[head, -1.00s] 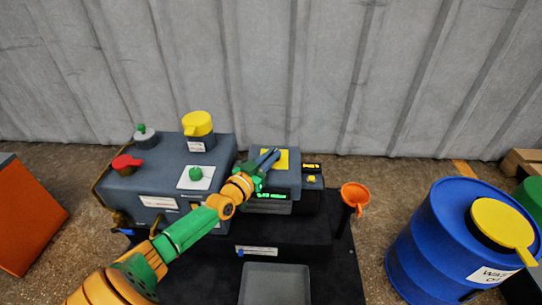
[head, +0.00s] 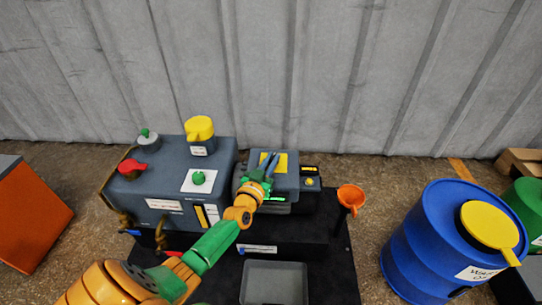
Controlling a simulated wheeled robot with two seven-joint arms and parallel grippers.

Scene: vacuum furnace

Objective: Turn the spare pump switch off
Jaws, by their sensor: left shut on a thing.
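A small dark grey box (head: 286,183), which seems to be the spare pump, stands right of the large grey pump housing (head: 140,187). A yellow plate (head: 281,160) lies on its top. My left gripper (head: 270,161) is over this plate, fingers pointing away from me. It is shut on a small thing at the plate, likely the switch. The fingers hide that thing, so I cannot read its position. A green-lit display (head: 276,199) on the box front is partly behind my wrist. My right gripper is not in view.
The large housing carries a yellow cap (head: 199,128), a red handle (head: 131,166) and a green knob (head: 198,178). An orange funnel (head: 350,196) stands at right. A grey tray (head: 273,284) lies in front. A blue drum (head: 430,240) is further right.

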